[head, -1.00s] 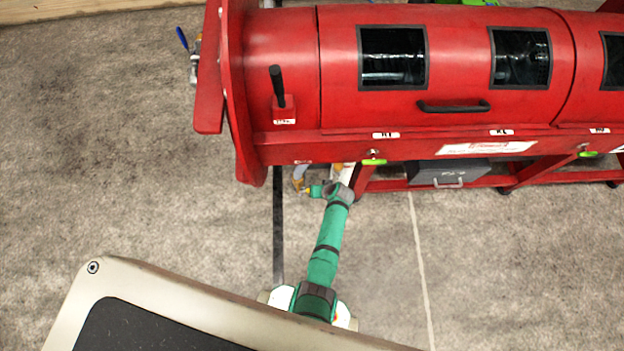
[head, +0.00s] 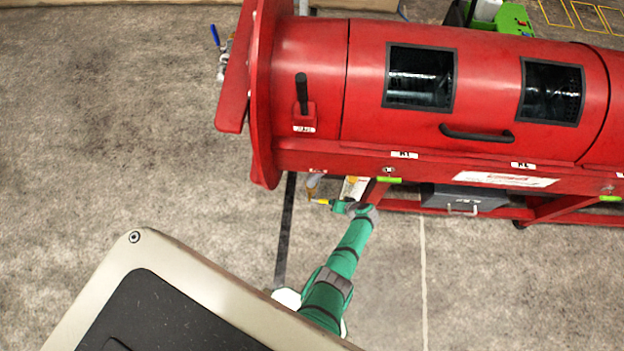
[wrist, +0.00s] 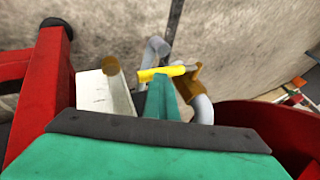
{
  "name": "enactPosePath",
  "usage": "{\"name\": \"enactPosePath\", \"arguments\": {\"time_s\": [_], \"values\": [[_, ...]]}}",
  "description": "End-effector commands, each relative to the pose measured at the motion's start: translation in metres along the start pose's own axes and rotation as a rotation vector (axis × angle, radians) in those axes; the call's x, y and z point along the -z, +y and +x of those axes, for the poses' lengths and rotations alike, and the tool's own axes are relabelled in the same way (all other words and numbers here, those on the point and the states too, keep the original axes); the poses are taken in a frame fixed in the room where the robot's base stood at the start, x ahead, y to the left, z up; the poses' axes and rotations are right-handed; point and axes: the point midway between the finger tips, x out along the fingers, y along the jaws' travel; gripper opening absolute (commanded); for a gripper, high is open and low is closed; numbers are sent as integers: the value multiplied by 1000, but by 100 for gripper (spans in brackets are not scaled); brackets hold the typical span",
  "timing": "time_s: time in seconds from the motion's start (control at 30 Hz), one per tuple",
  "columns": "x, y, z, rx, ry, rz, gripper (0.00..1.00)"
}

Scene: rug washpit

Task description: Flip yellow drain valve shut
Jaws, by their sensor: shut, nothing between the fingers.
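The drain valve's yellow lever (wrist: 165,72) lies crosswise just beyond my fingertips in the wrist view, with its right end at a brown, brass-like valve body (wrist: 188,85) on a grey pipe (wrist: 203,108). In the head view the small yellow lever (head: 321,201) shows under the left end of the red machine. My green gripper (wrist: 160,100) is shut and empty, its tips at or very near the lever's middle; I cannot tell if they touch. In the head view my gripper (head: 338,206) is just right of the lever, partly under the machine.
The red drum machine (head: 370,160) stands over the valve; its red leg (wrist: 32,85) is left in the wrist view. A white plate-like part (wrist: 105,95) is close left of my fingers. A dark grey box (head: 465,197) sits on the lower frame. Open floor (head: 130,130) lies left.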

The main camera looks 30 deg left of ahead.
Motion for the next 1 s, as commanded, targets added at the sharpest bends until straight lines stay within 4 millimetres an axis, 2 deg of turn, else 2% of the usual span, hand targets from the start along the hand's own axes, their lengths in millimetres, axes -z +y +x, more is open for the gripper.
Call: {"name": "enactPosePath", "arguments": {"time_s": [0.67,1.0], "values": [[4,3,-5,-7,10,3,0],[8,-13,-33,-6,7,0,0]]}}
